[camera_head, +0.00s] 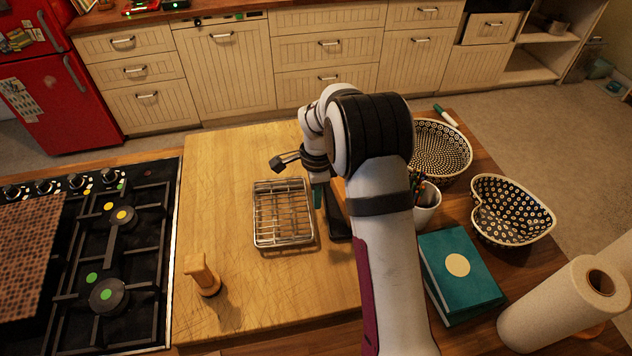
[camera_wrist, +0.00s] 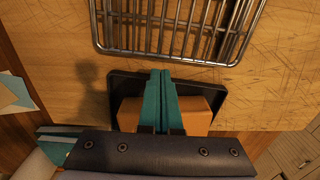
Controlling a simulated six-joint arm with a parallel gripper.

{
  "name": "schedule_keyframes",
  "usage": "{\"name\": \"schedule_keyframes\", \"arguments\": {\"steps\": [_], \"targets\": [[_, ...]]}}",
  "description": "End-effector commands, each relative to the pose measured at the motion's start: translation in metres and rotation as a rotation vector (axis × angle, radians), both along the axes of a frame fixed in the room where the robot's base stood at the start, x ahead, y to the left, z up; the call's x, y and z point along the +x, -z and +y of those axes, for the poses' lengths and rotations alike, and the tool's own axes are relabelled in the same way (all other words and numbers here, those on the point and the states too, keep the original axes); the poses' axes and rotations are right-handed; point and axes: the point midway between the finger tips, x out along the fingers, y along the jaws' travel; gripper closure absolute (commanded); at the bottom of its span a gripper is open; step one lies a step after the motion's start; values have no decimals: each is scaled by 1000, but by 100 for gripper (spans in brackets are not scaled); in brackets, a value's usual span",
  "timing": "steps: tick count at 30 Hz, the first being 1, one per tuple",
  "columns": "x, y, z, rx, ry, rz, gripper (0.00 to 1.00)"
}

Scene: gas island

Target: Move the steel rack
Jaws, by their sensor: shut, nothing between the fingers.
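The steel rack (camera_head: 283,212) is a small rectangular wire grid lying flat on the wooden board (camera_head: 236,160). In the wrist view, the rack (camera_wrist: 180,25) crosses the top of the picture, just beyond my fingertips. My gripper (camera_head: 318,199) is at the rack's right side in the head view, partly hidden by my arm. In the wrist view, the gripper's teal fingers (camera_wrist: 161,78) are pressed together and empty. They are above a dark item with a raised rim (camera_wrist: 124,86) and a brown part (camera_wrist: 194,114). I cannot tell whether the fingers touch anything.
A wooden peg-like object (camera_head: 204,274) stands on the board, front left. A gas hob (camera_head: 120,245) is at the left. A pen cup (camera_head: 427,207), teal book (camera_head: 460,275), patterned bowls (camera_head: 515,210) and paper roll (camera_head: 565,305) stand right. The board's back left is clear.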

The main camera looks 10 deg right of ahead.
Motion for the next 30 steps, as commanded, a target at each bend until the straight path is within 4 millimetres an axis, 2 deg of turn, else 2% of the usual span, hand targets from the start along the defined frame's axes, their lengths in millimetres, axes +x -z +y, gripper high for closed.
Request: {"name": "schedule_keyframes", "arguments": {"steps": [3, 6, 19, 23, 30], "targets": [[0, 17, 0, 0, 0, 2, 100], [0, 26, 0, 0, 0, 1, 100], [0, 29, 3, 0, -2, -1, 100], [1, 29, 27, 0, -5, 1, 100], [3, 29, 96, 0, -6, 1, 100]]}}
